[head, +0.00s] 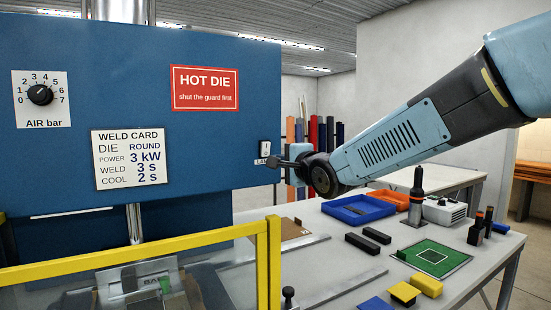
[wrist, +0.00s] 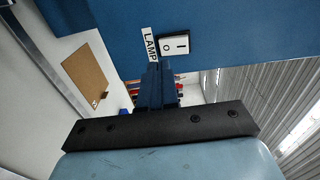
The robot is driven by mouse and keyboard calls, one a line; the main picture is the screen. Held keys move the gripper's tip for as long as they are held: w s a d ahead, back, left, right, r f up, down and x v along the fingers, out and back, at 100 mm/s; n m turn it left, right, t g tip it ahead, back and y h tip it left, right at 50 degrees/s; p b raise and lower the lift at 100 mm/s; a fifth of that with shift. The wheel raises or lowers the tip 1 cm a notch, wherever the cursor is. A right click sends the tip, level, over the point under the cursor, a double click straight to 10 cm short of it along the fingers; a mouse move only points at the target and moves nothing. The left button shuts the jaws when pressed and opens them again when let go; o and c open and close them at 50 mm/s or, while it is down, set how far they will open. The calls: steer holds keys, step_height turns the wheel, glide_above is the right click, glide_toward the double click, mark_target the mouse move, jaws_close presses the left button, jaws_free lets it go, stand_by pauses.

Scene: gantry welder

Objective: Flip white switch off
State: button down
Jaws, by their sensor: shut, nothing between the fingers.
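The white switch (head: 265,147) is a small rocker on the right edge of the blue machine panel. In the wrist view the switch (wrist: 175,46) shows an O mark and an I mark; I cannot tell which side is pressed in. A LAMP label (wrist: 150,44) sits beside it, partly covered by my gripper in the head view. My gripper (head: 272,162) is shut and empty, its tip just below the switch in the head view. In the wrist view the closed fingers (wrist: 154,70) end close to the label and switch; I cannot tell whether they touch the panel.
The blue panel (head: 205,130) carries an air dial (head: 40,95), a weld card (head: 130,158) and a red HOT DIE sign (head: 205,88). A yellow-framed guard (head: 262,262) stands below. The bench (head: 335,262) at right holds a blue tray (head: 358,209), a green board (head: 432,257) and several blocks.

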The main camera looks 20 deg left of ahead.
steer(key=f+v, duration=0.1)
steer(key=v, duration=0.8)
steer(key=shift+f, duration=0.35)
steer(key=s+d+f+n+h, duration=0.1)
steer(key=d+f+h, duration=0.15)
steer(key=d, duration=0.65)
steer(key=d+f+n+h, duration=0.15)
steer(key=d+h, duration=0.25)
steer(key=d, duration=0.4)
steer(key=s+d+f+n+h, duration=0.15)
steer(key=d+h, duration=0.25)
steer(key=d, duration=0.5)
steer(key=s+d+f+n+g+h, duration=0.1)
steer(key=s+d+f+n+g, duration=0.1)
steer(key=s+d, duration=0.4)
steer(key=s+d+f+n+g+h, duration=0.1)
steer(key=s+d+f+g, duration=0.3)
steer(key=s, duration=0.6)
steer(key=d+f+n, duration=0.1)
steer(key=d, duration=0.1)
steer(key=shift+d+f, duration=0.35)
steer(key=shift+d, duration=0.05)
steer(key=shift+h, duration=0.25)
